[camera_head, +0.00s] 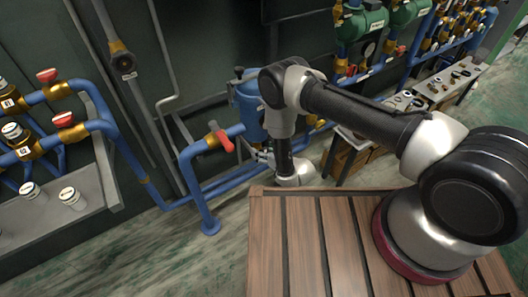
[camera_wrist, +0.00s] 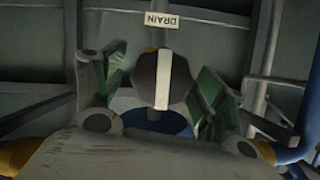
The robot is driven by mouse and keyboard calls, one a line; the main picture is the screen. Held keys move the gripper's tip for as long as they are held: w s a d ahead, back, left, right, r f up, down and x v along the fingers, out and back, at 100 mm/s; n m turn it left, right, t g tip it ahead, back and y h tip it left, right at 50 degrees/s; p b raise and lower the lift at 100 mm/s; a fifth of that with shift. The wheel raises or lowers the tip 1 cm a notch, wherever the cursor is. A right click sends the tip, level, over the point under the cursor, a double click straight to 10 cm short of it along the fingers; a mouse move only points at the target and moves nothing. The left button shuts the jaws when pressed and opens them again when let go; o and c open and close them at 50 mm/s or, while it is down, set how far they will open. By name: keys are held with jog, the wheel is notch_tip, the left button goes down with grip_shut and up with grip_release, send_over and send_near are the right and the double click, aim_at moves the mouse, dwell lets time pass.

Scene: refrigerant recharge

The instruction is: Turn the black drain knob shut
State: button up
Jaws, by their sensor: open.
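The dark drain knob (camera_wrist: 177,82) is in the middle of the wrist view, with a white stripe running upright across its face. A DRAIN label (camera_wrist: 161,19), upside down in this view, is just above it. My gripper (camera_wrist: 160,75) is open, with one green-padded finger on each side of the knob. Gaps show between the knob and both fingers. In the head view my gripper (camera_head: 263,155) is small and partly seen beside the lower part of the blue vessel (camera_head: 248,110). I cannot make out the knob there.
A blue pipe with a red-handled valve (camera_head: 220,140) stands close to the left of my gripper. A bench (camera_head: 345,155) with small parts is to the right, and green-bodied units (camera_head: 362,22) hang above. White-capped canisters (camera_head: 72,198) stand on a grey shelf at left.

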jog(key=c, duration=1)
jog(key=shift+c, duration=0.2)
jog(key=shift+d+m, duration=0.1)
jog(key=shift+m, duration=0.2)
jog(key=shift+w+m+g+y, duration=0.1)
jog(key=shift+m+g+y, duration=0.4)
jog(key=shift+m, duration=0.4)
jog(key=m+y, duration=0.1)
jog(key=m, duration=0.1)
jog(key=m+y, duration=0.1)
jog(key=m, duration=0.1)
jog(key=shift+d+f+y, duration=0.1)
jog(key=shift+f+y, duration=0.05)
jog(key=shift+y, duration=0.15)
jog(key=m+y, duration=0.2)
jog(key=m, duration=0.1)
jog(key=shift+f+m, duration=0.15)
jog(key=shift+m, duration=0.15)
jog(key=shift+m+t+y, duration=0.5)
jog(key=shift+m+y, duration=0.2)
jog(key=shift+m, duration=1.4)
